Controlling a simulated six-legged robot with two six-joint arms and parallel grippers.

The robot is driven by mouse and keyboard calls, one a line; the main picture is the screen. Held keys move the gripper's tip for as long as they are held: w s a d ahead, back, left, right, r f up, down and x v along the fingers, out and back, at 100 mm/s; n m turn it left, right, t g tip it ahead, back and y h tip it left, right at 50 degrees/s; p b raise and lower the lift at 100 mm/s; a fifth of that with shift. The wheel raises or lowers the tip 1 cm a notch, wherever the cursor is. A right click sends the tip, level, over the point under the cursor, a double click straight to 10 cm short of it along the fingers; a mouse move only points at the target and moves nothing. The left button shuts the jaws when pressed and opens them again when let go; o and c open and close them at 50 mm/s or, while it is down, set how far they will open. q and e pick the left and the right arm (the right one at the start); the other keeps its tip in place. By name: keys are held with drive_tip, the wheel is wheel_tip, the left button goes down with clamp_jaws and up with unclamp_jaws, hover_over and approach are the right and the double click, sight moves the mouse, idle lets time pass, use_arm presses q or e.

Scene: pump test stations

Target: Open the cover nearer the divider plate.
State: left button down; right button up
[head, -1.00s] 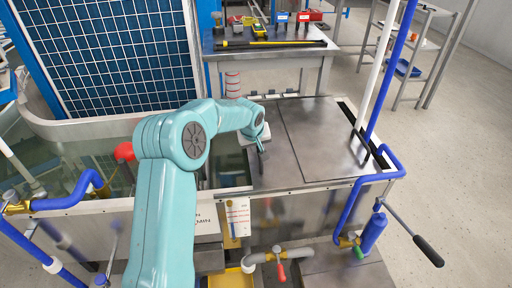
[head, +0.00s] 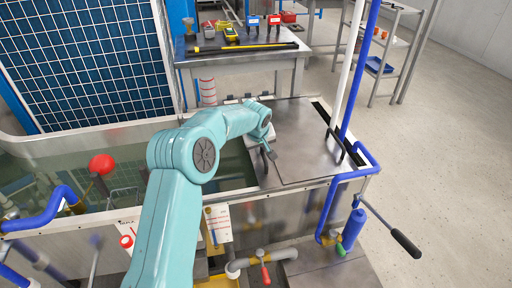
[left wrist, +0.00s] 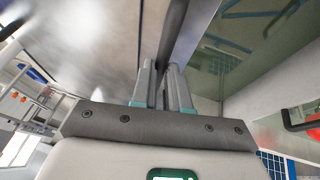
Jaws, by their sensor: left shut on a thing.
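Two grey metal covers lie over the right part of the tank. The right cover (head: 308,140) lies flat. The left cover (head: 264,172), beside the open water, shows only as a narrow strip, partly hidden by my arm; I cannot tell whether it is tilted or slid. My left gripper (head: 268,153) is at this left cover. In the left wrist view my left gripper (left wrist: 165,85) is shut on a dark bar-like handle (left wrist: 174,35), with bare metal at left and greenish water at right. The divider plate is not clearly made out. My right gripper is not in view.
A blue gridded panel (head: 90,62) stands behind the open water. A bench (head: 235,62) with tools stands behind.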

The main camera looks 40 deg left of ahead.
use_arm(q)
drive_tip(key=shift+w+r, duration=0.1)
drive_tip(key=shift+w, duration=0.05)
drive_tip(key=c, duration=1.1)
unclamp_jaws()
drive_tip(key=p+v, duration=0.2)
drive_tip(key=v, duration=1.4)
drive_tip(key=shift+s+d+r, duration=0.1)
drive_tip(key=shift+s, duration=0.1)
